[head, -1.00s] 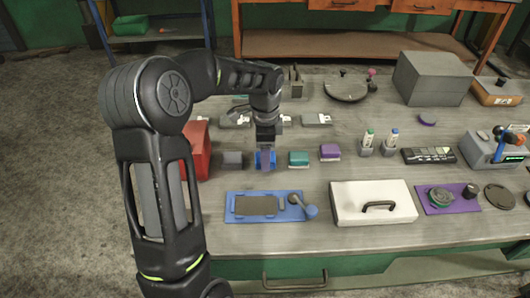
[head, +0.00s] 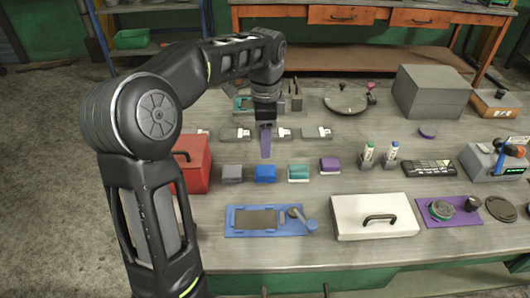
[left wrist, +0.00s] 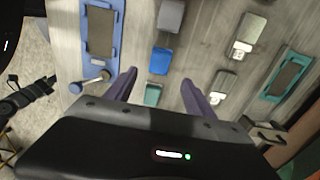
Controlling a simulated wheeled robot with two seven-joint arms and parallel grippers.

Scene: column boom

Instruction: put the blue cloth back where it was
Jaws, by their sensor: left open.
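The blue cloth (head: 265,173) is a small folded block lying on the workbench, in a row between a grey cloth (head: 232,173) and a teal cloth (head: 298,173). It also shows in the left wrist view (left wrist: 161,61), with the grey one (left wrist: 171,15) and the teal one (left wrist: 153,94) beside it. My left gripper (head: 266,153) is open and empty, above the bench and just behind the blue cloth, apart from it. Its two dark fingers stand wide apart in the left wrist view (left wrist: 158,90). My right gripper is not seen.
A purple cloth (head: 330,166) ends the row on the right. A red box (head: 192,168) stands left. A blue tray (head: 236,233) and a white lidded case (head: 345,225) lie in front. Grey-and-white items (head: 236,134) lie behind.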

